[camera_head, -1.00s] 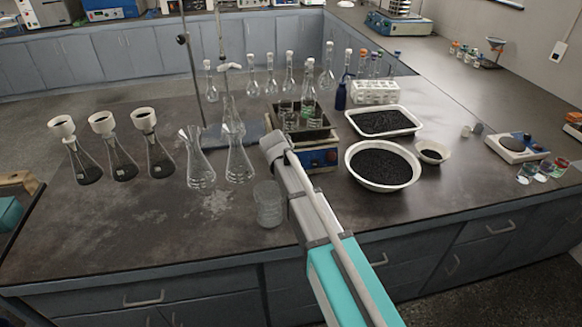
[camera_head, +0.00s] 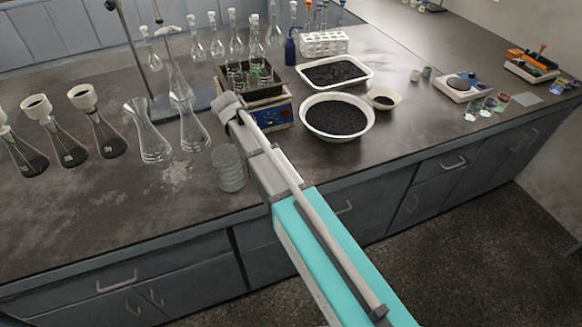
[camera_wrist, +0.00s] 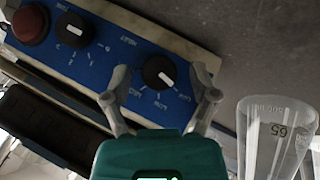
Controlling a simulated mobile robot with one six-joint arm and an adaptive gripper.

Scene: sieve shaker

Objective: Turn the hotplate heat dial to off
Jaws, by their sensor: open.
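The hotplate (camera_head: 268,114) stands mid-bench with its blue front panel facing me. In the wrist view its blue panel (camera_wrist: 92,62) carries a black dial (camera_wrist: 158,72) with a white pointer line, a second black dial (camera_wrist: 73,29) and a red round knob (camera_wrist: 31,25). Small white lettering surrounds the dials; I cannot read it surely. My gripper (camera_wrist: 160,84) is open, its two fingertips on either side of the nearer dial in the picture. Whether they touch it I cannot tell. In the head view my wrist hides the fingers and part of the panel.
A beaker (camera_head: 229,167) stands close to my wrist; a glass with numerals (camera_wrist: 275,135) is right of the fingers. Glass flasks (camera_head: 192,128) stand left of the hotplate. A white bowl (camera_head: 337,117) of black grains is to its right. A dark tray (camera_head: 245,92) holding glassware sits on it.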

